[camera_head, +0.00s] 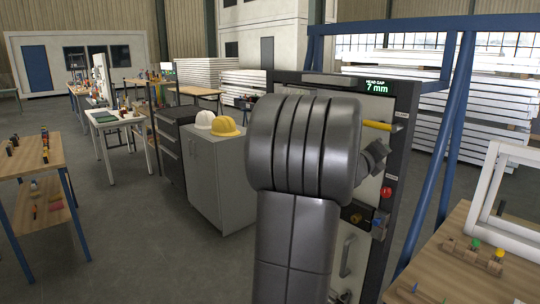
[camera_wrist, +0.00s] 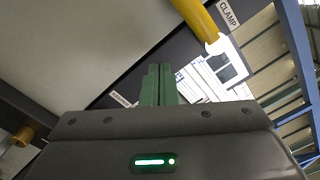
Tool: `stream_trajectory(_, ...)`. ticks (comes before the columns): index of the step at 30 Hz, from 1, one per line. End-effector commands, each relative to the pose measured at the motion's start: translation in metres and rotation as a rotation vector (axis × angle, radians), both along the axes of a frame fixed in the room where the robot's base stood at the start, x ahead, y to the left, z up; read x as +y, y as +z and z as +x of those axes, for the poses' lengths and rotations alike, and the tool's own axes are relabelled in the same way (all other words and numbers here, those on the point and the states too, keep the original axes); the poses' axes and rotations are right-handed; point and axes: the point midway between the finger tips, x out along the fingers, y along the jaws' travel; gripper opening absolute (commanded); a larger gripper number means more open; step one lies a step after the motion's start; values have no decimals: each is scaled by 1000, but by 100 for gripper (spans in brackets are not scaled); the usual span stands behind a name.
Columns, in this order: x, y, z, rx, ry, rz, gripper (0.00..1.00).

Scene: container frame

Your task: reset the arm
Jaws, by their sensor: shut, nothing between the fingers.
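My gripper (camera_wrist: 158,86) shows in the wrist view with its two green fingers together and nothing between them. The fingers point toward a pale panel with a dark edge. In the head view my grey arm rises in front of the machine (camera_head: 402,95) and hides much of its front. My gripper's fingers are hidden behind the arm there. A yellow handle (camera_head: 377,125) sticks out beside my arm, and a yellow bar also shows in the wrist view (camera_wrist: 196,18), close to the fingers but apart from them.
A blue frame (camera_head: 452,130) stands right of the machine. A wooden bench (camera_head: 455,285) with a white frame (camera_head: 484,190) is at the right. A grey cabinet (camera_head: 215,175) with white and yellow helmets (camera_head: 227,126) stands left of my arm.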

Motion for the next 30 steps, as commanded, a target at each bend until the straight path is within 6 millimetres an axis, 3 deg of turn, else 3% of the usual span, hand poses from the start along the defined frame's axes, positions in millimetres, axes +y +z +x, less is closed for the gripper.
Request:
stream_trajectory(18, -18, 6, -23, 370, 4, -310, 0)
stream_trajectory(30, -24, 6, -29, 477, 4, -405, 0)
